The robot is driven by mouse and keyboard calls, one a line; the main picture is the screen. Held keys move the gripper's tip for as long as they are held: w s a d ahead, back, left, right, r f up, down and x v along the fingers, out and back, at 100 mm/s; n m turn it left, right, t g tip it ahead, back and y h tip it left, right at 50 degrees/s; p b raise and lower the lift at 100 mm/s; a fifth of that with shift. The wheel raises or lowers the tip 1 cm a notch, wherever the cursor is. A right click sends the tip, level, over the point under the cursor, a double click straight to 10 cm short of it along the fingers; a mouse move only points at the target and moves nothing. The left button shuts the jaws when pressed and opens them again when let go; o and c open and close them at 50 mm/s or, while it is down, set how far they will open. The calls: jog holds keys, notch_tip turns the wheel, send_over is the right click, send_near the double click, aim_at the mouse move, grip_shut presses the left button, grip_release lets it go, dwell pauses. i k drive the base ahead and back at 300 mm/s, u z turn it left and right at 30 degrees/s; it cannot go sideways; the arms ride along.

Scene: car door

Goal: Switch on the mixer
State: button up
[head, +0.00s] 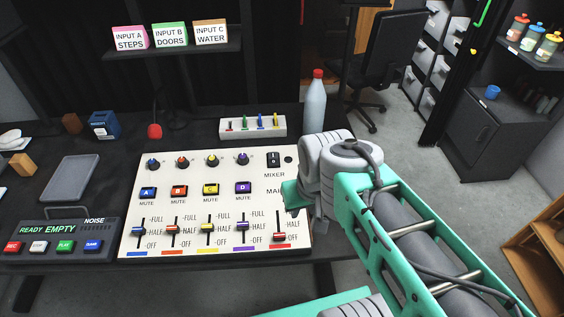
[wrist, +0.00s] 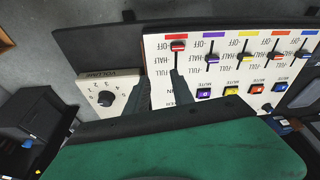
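The mixer (head: 205,262) is a white panel on the dark desk, with knobs, coloured mute buttons and faders. I cannot tell which way the rocker is set. My gripper (wrist: 160,84) is over the mixer's right part, its two dark fingers apart with white panel visible between them. In the wrist view the mixer (wrist: 215,70) appears upside down, and the rocker is not visible.
A bottle with a red cap (head: 315,100) stands just behind my wrist. A small white box with coloured sliders (head: 252,127) lies behind the mixer. A recorder (head: 60,240) reading READY EMPTY is at left. A volume dial box (wrist: 106,97) is beside the mixer.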

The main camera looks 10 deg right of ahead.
aim_at(273, 156)
jog(key=k, duration=0.25)
jog(key=u, duration=0.9)
jog(key=i, duration=0.7)
jog(key=z, duration=0.05)
